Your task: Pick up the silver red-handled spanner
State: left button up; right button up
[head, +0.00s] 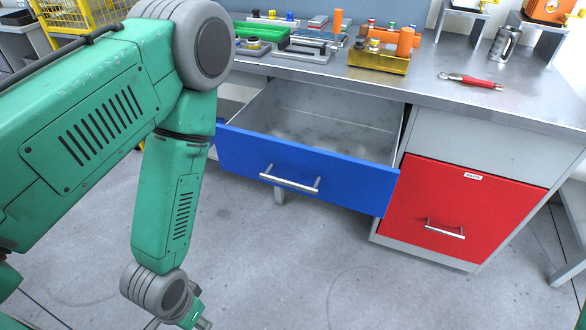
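The silver spanner with a red handle (481,83) lies flat on the metal workbench (520,103), toward the right side. Its silver head points left and its red handle points right. Nothing touches it. My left arm comes in from the left and hangs down in front of the bench. Only the wrist end of it shows at the bottom, well away from the spanner; the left gripper's fingers are not clearly visible. My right gripper is not in view.
A blue drawer (308,168) stands open and empty below the bench. A red cabinet front (466,212) is shut at right. A gold block with orange parts (380,58) stands left of the spanner, and a metal mug (502,44) stands behind it. Bench around the spanner is clear.

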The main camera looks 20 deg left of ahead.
aim_at(467, 79)
jog(key=i+z, duration=0.15)
jog(key=z, duration=0.3)
jog(key=i+z, duration=0.2)
jog(key=z, duration=0.25)
jog(key=i+z, duration=0.15)
jog(key=z, duration=0.3)
